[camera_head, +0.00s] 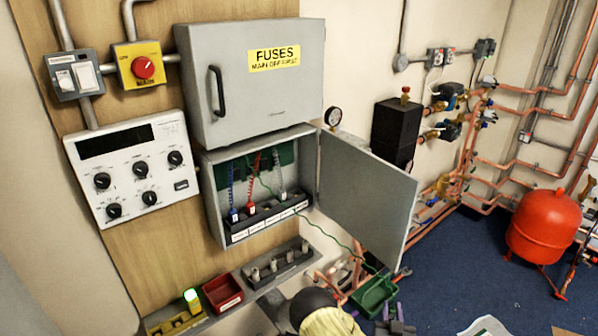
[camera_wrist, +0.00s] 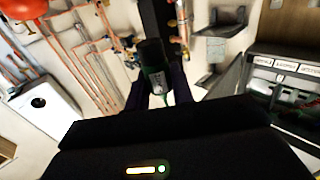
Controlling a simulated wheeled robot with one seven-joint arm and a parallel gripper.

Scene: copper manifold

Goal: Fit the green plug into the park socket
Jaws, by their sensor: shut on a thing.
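In the wrist view my gripper (camera_wrist: 163,92) is shut on the dark body of the green plug (camera_wrist: 155,62), which shows a green patch. Its fingers press both sides of the plug. I cannot read which socket is the park one.
The grey cabinet door (camera_head: 366,200) hangs open to the right, between the socket row and the pipework.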

